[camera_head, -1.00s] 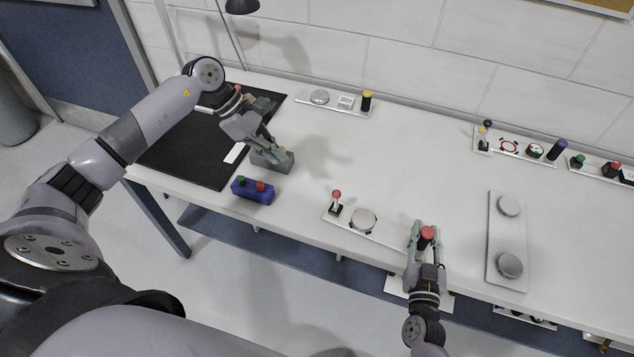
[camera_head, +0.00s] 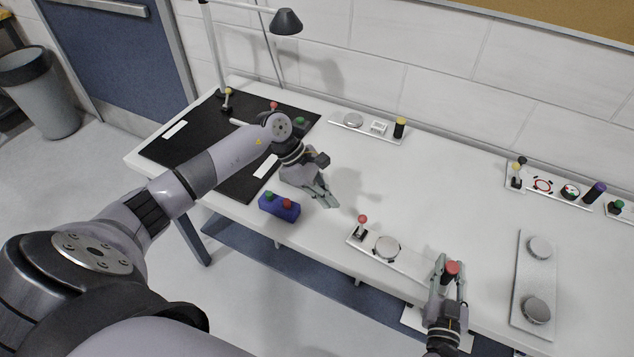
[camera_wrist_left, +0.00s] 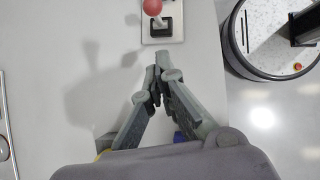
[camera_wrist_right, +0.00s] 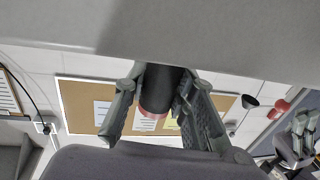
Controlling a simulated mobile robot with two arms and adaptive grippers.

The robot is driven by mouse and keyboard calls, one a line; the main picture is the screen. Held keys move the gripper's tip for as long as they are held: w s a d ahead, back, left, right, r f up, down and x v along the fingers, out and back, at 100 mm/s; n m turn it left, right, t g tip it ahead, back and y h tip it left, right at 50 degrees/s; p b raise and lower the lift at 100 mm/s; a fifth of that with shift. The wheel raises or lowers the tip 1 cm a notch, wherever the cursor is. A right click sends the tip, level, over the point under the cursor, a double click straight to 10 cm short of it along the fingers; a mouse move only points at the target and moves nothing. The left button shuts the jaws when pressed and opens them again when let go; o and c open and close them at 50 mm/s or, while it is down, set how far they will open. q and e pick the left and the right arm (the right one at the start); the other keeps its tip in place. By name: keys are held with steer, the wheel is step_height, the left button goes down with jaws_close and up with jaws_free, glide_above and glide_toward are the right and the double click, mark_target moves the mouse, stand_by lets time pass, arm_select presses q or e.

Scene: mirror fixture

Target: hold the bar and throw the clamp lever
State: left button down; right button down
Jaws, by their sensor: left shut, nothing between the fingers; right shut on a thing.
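The upright dark bar with a red top (camera_head: 452,268) stands at the right end of a white plate (camera_head: 411,268) on the table's front edge. My right gripper (camera_head: 449,272) is shut on it; the right wrist view shows the dark bar (camera_wrist_right: 160,90) between the fingers. On the plate's left end stands a small lever with a red ball (camera_head: 362,219), seemingly the clamp lever. My left gripper (camera_head: 332,203) is shut and empty, above the table to the left of this lever. In the left wrist view the red-ball lever (camera_wrist_left: 153,7) is just beyond the fingertips, apart from them.
A round silver disc (camera_head: 387,248) sits between lever and bar. A blue button box (camera_head: 279,207) is left of my left gripper. A plate with two discs (camera_head: 521,290) lies at the right. The table's middle is clear.

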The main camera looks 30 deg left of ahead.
mark_target(362, 224)
arm_select(q)
steer(key=shift+w+d+f, duration=0.1)
steer(key=shift+d+f, duration=0.1)
steer(key=shift+d, duration=0.5)
steer(key=shift+w+d+f, duration=0.15)
steer(key=shift+d+f, duration=0.1)
steer(key=shift+d, duration=0.5)
steer(key=shift+w+d+f, duration=0.1)
steer(key=shift+d+f, duration=0.1)
steer(key=shift+d, duration=0.5)
steer(key=shift+d, duration=0.1)
steer(key=shift+d+r+y, duration=0.15)
steer(key=shift+d+y, duration=0.05)
steer(key=shift+y, duration=0.2)
steer(key=shift+d+r+y, duration=0.2)
steer(key=shift+d+y, duration=0.15)
steer(key=shift+y, duration=0.15)
steer(key=shift+d+r+y, duration=0.2)
steer(key=shift+d+y, duration=0.7)
steer(key=shift+y, duration=0.3)
steer(key=shift+r, duration=0.15)
steer(key=shift+r, duration=0.7)
